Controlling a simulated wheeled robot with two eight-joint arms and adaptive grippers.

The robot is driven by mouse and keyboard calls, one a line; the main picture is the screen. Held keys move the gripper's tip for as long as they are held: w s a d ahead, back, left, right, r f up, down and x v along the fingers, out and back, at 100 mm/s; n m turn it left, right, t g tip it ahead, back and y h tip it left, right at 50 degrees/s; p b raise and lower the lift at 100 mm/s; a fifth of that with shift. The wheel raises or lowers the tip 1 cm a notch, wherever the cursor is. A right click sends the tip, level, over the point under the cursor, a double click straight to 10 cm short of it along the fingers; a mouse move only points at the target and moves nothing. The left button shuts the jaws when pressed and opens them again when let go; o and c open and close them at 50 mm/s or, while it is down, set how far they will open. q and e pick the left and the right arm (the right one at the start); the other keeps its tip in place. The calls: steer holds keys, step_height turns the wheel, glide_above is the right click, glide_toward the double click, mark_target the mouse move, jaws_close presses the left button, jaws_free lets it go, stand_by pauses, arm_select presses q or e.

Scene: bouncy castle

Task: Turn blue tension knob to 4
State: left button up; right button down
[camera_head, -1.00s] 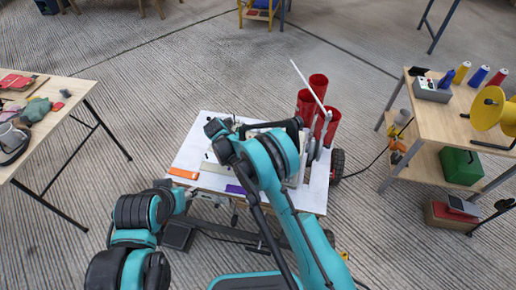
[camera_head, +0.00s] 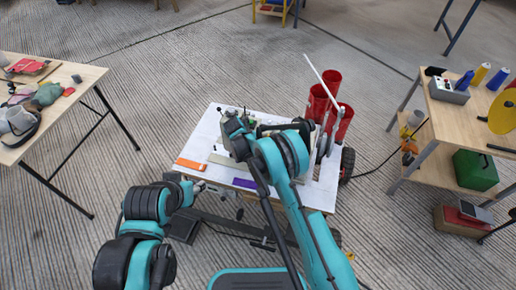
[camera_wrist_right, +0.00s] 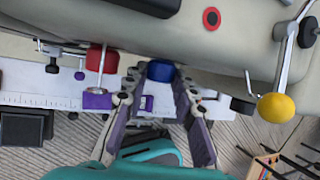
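A sewing machine with a pale body (camera_wrist_right: 225,40) fills the top of the right wrist view. On its edge is a blue knob (camera_wrist_right: 160,70), with a red knob (camera_wrist_right: 102,58) to its left and a yellow knob (camera_wrist_right: 277,107) to its right. My right gripper (camera_wrist_right: 158,82) is open, its two fingers either side of the blue knob with small gaps. Any markings on the knob cannot be read. In the head view my right arm hides much of the machine. My left gripper (camera_head: 196,188) is near the cart's front left edge, too small to read.
The white cart top (camera_head: 200,140) holds an orange bar (camera_head: 189,164) and a purple bar (camera_head: 244,183). Red tubes (camera_head: 331,83) stand at its back right. A wooden table (camera_head: 90,75) is at left and a shelf (camera_head: 440,115) at right, with open floor between.

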steer(key=shift+d, duration=0.1)
steer(key=shift+s+d+m+t+y, duration=0.15)
steer(key=shift+m+t+y, duration=0.15)
steer(key=shift+y, duration=0.75)
steer(key=shift+w+d+m+t+y, duration=0.15)
steer(key=shift+t+y, duration=0.2)
steer(key=shift+y, duration=0.65)
steer(key=shift+s+d+m+t+y, duration=0.15)
steer(key=shift+m+t+y, duration=0.15)
steer(key=shift+y, duration=0.75)
steer(key=c, duration=1.5)
jaws_free()
steer(key=v, duration=1.2)
